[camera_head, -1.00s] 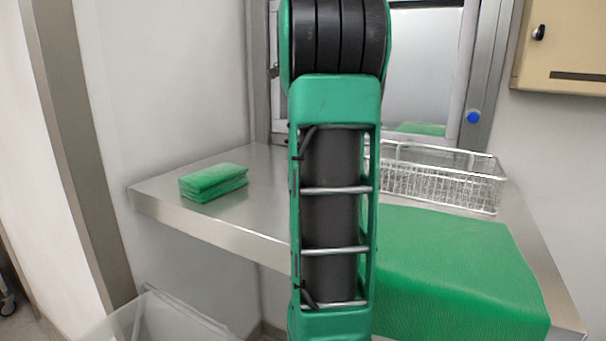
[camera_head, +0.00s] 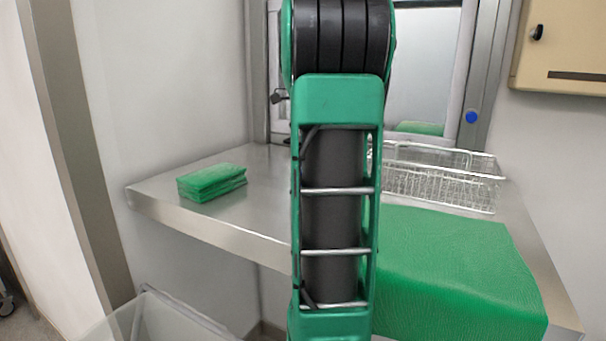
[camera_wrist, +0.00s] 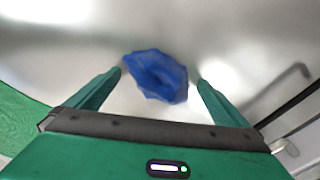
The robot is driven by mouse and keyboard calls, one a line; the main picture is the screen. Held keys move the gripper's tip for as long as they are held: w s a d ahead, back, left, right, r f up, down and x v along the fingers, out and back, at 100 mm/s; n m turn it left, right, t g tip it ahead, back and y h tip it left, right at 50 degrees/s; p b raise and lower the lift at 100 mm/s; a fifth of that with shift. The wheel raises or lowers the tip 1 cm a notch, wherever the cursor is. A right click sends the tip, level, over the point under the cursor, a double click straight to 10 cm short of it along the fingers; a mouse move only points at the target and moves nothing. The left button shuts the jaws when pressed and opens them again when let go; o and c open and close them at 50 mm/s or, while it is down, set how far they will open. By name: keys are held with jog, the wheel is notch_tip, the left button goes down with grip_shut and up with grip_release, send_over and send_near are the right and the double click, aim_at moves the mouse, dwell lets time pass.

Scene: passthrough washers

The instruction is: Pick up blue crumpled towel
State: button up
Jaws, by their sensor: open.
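The blue crumpled towel (camera_wrist: 158,75) lies on the steel surface in the wrist view, beyond and between the fingertips of my gripper (camera_wrist: 161,78). My gripper is open, with one green finger to the left of the towel and one to the right. Nothing is held. In the head view the towel does not show, and my own arm covers the middle of the picture. My gripper is not seen there either.
A steel counter (camera_head: 255,215) carries a folded green cloth stack (camera_head: 212,182) at left, a wire basket (camera_head: 440,185) at back right and a green sheet (camera_head: 455,270) at front right. A pass-through window stands behind. A clear bin (camera_head: 160,318) is below.

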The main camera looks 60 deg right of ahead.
jog(key=c, duration=0.8)
jog(key=shift+r, duration=0.1)
